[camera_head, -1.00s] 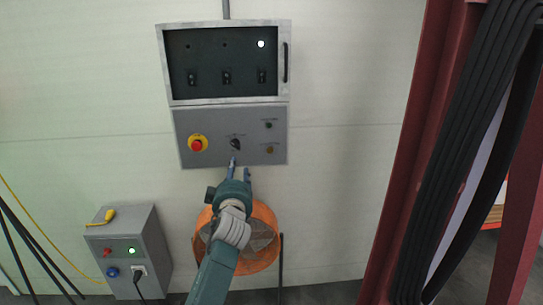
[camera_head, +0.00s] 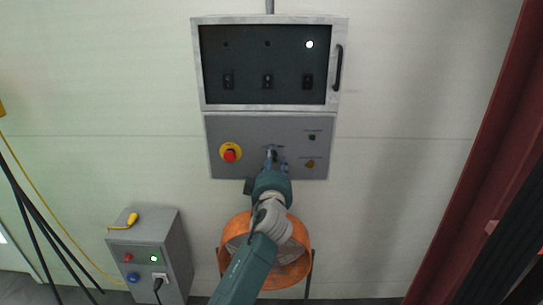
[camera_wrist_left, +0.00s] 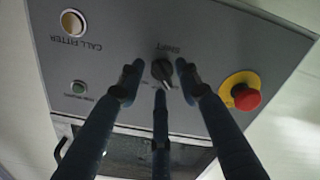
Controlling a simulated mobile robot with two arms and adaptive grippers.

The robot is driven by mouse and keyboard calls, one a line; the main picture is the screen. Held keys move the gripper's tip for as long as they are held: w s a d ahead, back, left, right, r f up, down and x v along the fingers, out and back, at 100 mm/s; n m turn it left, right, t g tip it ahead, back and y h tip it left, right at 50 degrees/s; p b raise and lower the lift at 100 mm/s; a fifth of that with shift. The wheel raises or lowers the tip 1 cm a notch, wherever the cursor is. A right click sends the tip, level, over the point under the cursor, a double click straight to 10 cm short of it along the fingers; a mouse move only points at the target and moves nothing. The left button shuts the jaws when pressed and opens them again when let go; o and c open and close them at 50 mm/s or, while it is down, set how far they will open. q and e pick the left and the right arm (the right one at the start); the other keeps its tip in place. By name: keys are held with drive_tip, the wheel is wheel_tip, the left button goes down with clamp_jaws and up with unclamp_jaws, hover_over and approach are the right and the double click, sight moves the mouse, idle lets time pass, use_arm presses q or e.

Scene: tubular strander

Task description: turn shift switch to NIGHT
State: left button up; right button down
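The shift switch (camera_wrist_left: 162,71) is a dark rotary knob on the grey lower panel (camera_head: 222,170). In the left wrist view it sits between the fingertips, with the printed word SHIFT beside it, upside down. My left gripper (camera_head: 276,156) reaches up to the panel from below; in the left wrist view its fingers (camera_wrist_left: 158,76) are spread around the knob. I cannot tell whether they touch it. In the head view the fingers largely hide the knob and its position labels, which are too small to read. My right gripper is not in view.
A red emergency button (camera_head: 230,155) on a yellow base is left of the switch. A green button (camera_head: 312,137) and an amber one (camera_head: 309,164) are to the right. A dark-windowed cabinet (camera_head: 197,70) is above. An orange fan (camera_head: 229,262) stands below.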

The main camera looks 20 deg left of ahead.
use_arm(q)
drive_tip(key=shift+s+d, duration=0.1)
drive_tip(key=shift+d, duration=0.05)
drive_tip(key=shift+r, duration=0.1)
drive_tip(key=c, duration=0.8)
clamp_jaws()
drive_tip(key=m+b, duration=0.2)
drive_tip(key=m, duration=0.1)
drive_tip(key=shift+m, duration=0.4)
drive_tip(key=m, duration=0.2)
drive_tip(key=shift+m, duration=0.4)
drive_tip(key=m, duration=0.2)
drive_tip(key=shift+m, duration=0.3)
drive_tip(key=shift+m+p, duration=0.65)
drive_tip(key=shift+m, duration=3.65)
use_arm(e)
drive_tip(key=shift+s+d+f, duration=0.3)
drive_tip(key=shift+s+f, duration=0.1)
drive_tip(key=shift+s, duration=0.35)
